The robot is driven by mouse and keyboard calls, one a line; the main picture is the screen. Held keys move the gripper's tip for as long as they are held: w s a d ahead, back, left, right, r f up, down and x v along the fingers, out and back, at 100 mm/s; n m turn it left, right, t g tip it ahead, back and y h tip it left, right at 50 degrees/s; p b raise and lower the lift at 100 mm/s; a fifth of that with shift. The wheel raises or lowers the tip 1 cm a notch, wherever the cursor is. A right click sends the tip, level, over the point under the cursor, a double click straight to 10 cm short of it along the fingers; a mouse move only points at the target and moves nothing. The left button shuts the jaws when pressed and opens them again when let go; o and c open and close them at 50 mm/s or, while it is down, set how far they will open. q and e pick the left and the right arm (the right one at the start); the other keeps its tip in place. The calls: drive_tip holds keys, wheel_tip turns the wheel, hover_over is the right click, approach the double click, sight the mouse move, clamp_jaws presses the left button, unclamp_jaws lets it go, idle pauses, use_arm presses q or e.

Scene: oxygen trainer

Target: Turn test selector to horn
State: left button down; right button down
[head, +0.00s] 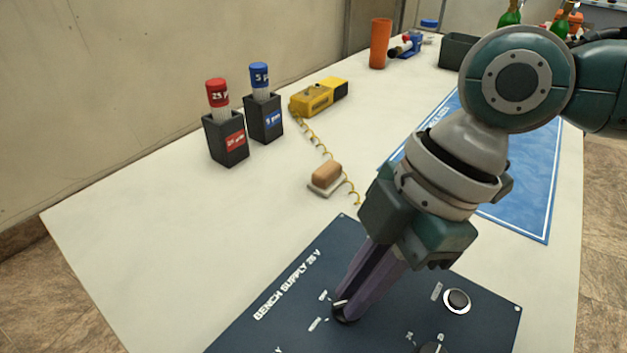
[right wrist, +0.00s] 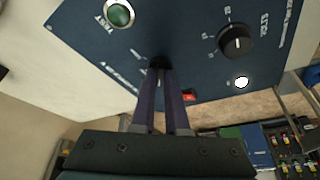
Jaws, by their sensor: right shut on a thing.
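A dark blue panel (head: 285,300) marked "BENCH SUPPLY 28 V" lies at the table's near end. My right gripper (head: 345,308) points down at it, shut on a small black knob (head: 343,317) with a light pointer mark. Short labels beside this knob are too small to read. In the right wrist view, both fingers (right wrist: 162,72) close on the knob (right wrist: 158,62), partly hiding it. A second black knob (right wrist: 235,40) with printed marks around it sits apart from the fingers. Which knob is named the test selector cannot be read. My left gripper is out of view.
The panel also bears a green round lens (right wrist: 120,13), a white round part (right wrist: 241,82) and a small red part (right wrist: 188,96). Beyond it are a sponge (head: 326,172), a yellow device (head: 312,98) with coiled cord, two black holders (head: 226,140) and a blue mat (head: 530,200).

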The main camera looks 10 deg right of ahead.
drive_tip(key=shift+n+g, duration=0.3)
drive_tip(key=shift+n, duration=0.3)
drive_tip(key=c, duration=0.9)
unclamp_jaws()
drive_tip(key=p+v, duration=0.1)
drive_tip(key=v, duration=0.9)
drive_tip(key=shift+a, duration=0.1)
